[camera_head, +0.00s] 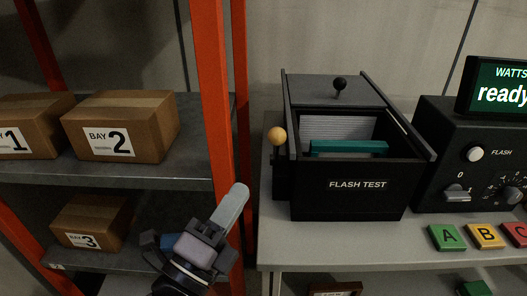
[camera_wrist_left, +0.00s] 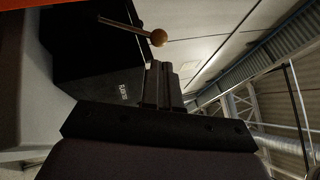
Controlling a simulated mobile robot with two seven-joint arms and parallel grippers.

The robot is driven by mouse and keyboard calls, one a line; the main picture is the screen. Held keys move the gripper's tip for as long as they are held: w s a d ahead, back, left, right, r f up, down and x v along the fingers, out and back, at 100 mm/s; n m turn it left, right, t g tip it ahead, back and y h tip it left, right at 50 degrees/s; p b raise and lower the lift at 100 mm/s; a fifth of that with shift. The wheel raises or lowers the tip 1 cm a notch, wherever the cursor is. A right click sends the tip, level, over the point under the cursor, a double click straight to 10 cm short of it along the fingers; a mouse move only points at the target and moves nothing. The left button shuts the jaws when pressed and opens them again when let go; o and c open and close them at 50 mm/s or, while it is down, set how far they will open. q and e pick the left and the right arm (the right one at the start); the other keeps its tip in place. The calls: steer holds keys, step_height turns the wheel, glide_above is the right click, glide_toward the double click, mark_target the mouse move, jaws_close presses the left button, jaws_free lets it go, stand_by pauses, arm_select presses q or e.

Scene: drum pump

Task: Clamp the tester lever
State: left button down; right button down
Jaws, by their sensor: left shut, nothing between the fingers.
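The black flash test box (camera_head: 350,185) stands on the grey table, its top partly open with a teal piece (camera_head: 348,147) and pale ribbed panel inside. A lever with a yellow ball knob (camera_head: 277,136) is on its left side. In the left wrist view the knob (camera_wrist_left: 158,38) sits on a thin rod, beyond the fingertips and apart from them. My left gripper (camera_head: 236,192) is shut and empty, left of the box and below the knob in the head view. Its closed fingers also show in the left wrist view (camera_wrist_left: 161,84). My right gripper is not in view.
An orange-red post (camera_head: 210,90) and a shelf with boxes marked BAY 1, BAY 2 (camera_head: 122,127) and BAY 3 (camera_head: 90,222) stand at left. A control unit (camera_head: 470,150) with a "ready" screen (camera_head: 500,88) and A, B, C blocks (camera_head: 447,237) are at right.

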mark_target(272, 142)
arm_select(q)
steer(key=p+x, duration=0.1)
steer(key=x, duration=0.8)
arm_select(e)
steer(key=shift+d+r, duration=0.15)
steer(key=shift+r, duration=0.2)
arm_select(q)
steer(key=shift+w+r, duration=0.1)
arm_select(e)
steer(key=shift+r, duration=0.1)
